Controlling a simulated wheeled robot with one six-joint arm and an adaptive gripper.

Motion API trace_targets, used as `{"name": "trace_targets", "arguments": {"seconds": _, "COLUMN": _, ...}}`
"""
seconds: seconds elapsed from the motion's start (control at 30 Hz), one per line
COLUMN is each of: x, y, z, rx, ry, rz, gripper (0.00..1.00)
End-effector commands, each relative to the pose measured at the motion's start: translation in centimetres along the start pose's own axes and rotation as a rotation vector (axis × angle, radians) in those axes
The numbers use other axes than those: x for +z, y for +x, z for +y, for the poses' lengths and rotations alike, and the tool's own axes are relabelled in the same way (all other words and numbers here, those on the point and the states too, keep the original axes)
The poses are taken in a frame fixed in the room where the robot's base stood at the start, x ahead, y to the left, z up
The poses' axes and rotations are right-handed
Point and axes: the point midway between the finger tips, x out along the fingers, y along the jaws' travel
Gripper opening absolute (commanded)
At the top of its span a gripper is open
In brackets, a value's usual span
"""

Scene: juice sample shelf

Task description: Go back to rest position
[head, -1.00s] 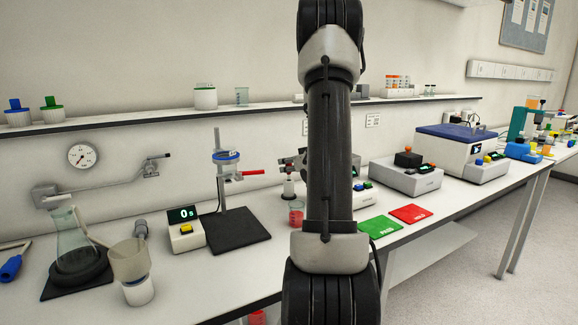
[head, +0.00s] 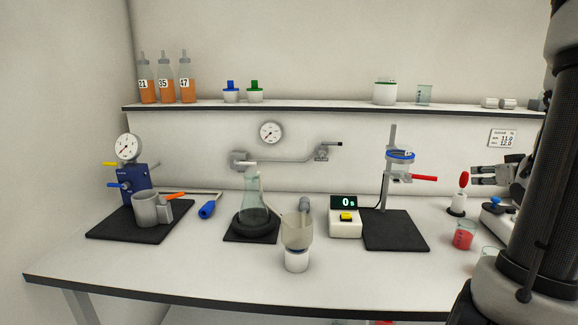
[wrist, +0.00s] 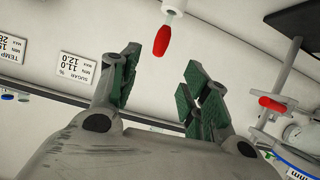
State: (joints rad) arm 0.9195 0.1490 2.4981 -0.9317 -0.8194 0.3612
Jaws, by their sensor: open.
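My gripper (head: 490,175) is at the right of the head view, held above the bench. In the wrist view its two green-padded fingers (wrist: 158,92) are apart with nothing between them.
The bench (head: 130,283) holds a clamp stand (head: 391,170), a timer (head: 346,221), a flask (head: 252,205), a funnel cup (head: 296,240), a blue gauge device (head: 132,180) and a red beaker (head: 463,236). A shelf (head: 310,107) with bottles runs above. The bench's front left is clear.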

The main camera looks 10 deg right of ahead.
Motion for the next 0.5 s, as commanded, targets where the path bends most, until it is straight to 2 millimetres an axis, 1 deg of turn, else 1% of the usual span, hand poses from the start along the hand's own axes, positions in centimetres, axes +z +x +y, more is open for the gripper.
{"name": "trace_targets", "arguments": {"seconds": 0.03, "x": -1.4, "y": -0.3, "z": -1.1, "rx": 0.025, "ry": -0.036, "rz": -0.025, "gripper": 0.46}}
{"name": "trace_targets", "arguments": {"seconds": 0.07, "x": -2.1, "y": -0.7, "z": -1.8, "rx": 0.049, "ry": -0.055, "rz": -0.05, "gripper": 0.46}}
{"name": "trace_targets", "arguments": {"seconds": 0.1, "x": -3.0, "y": -1.3, "z": -2.8, "rx": 0.081, "ry": -0.079, "rz": -0.087, "gripper": 0.46}}
{"name": "trace_targets", "arguments": {"seconds": 0.17, "x": -4.0, "y": -3.0, "z": -4.6, "rx": 0.127, "ry": -0.103, "rz": -0.151, "gripper": 0.46}}
{"name": "trace_targets", "arguments": {"seconds": 0.23, "x": -4.4, "y": -5.5, "z": -7.2, "rx": 0.16, "ry": -0.111, "rz": -0.234, "gripper": 0.46}}
{"name": "trace_targets", "arguments": {"seconds": 0.27, "x": -4.3, "y": -6.7, "z": -8.4, "rx": 0.165, "ry": -0.11, "rz": -0.27, "gripper": 0.46}}
{"name": "trace_targets", "arguments": {"seconds": 0.3, "x": -3.9, "y": -8.5, "z": -10.2, "rx": 0.162, "ry": -0.105, "rz": -0.322, "gripper": 0.46}}
{"name": "trace_targets", "arguments": {"seconds": 0.37, "x": -2.9, "y": -11.4, "z": -13.0, "rx": 0.137, "ry": -0.094, "rz": -0.402, "gripper": 0.46}}
{"name": "trace_targets", "arguments": {"seconds": 0.4, "x": -1.9, "y": -13.3, "z": -14.9, "rx": 0.108, "ry": -0.087, "rz": -0.457, "gripper": 0.46}}
{"name": "trace_targets", "arguments": {"seconds": 0.47, "x": -0.3, "y": -16.3, "z": -17.6, "rx": 0.051, "ry": -0.08, "rz": -0.537, "gripper": 0.46}}
{"name": "trace_targets", "arguments": {"seconds": 0.5, "x": 0.8, "y": -18.1, "z": -19.2, "rx": 0.008, "ry": -0.079, "rz": -0.586, "gripper": 0.46}}
